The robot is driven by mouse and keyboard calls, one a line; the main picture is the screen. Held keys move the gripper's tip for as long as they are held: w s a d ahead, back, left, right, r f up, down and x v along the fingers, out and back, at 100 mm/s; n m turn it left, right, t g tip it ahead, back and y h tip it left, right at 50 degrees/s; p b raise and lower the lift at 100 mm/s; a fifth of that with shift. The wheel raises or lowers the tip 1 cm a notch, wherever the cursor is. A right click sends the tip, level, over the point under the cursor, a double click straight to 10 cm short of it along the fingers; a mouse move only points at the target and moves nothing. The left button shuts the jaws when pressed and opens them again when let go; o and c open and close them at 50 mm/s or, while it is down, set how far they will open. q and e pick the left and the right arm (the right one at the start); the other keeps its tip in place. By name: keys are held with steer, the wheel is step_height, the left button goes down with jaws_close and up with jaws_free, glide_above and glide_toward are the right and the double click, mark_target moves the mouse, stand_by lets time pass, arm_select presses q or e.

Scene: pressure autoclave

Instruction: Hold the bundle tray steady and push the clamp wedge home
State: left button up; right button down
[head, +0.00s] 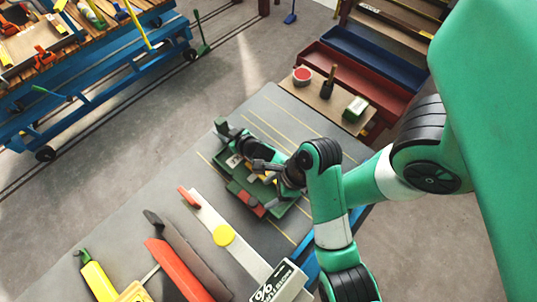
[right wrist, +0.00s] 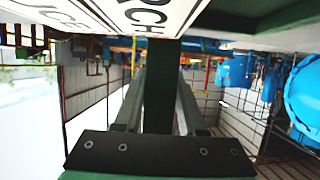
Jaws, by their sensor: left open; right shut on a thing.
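The green bundle tray (head: 277,209) sits on the grey table in the head view. A red block (head: 249,203), possibly the clamp wedge, is at its near edge. Yellow pieces show inside, partly covered by a gripper. In the right wrist view my right gripper (right wrist: 160,78) is shut on an upright dark green bar (right wrist: 162,56), probably part of the tray.
Long tools lie at the near left, including a red-orange one (head: 178,270) and a light bar with a yellow disc (head: 222,235). A white lettered sign (head: 277,283) is at the near edge. A side shelf (head: 325,105) holds small items.

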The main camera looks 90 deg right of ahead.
arm_select(q)
steer(key=shift+s+r, duration=0.15)
steer(key=shift+r, duration=0.15)
arm_select(e)
steer(key=shift+c, duration=2)
jaws_free()
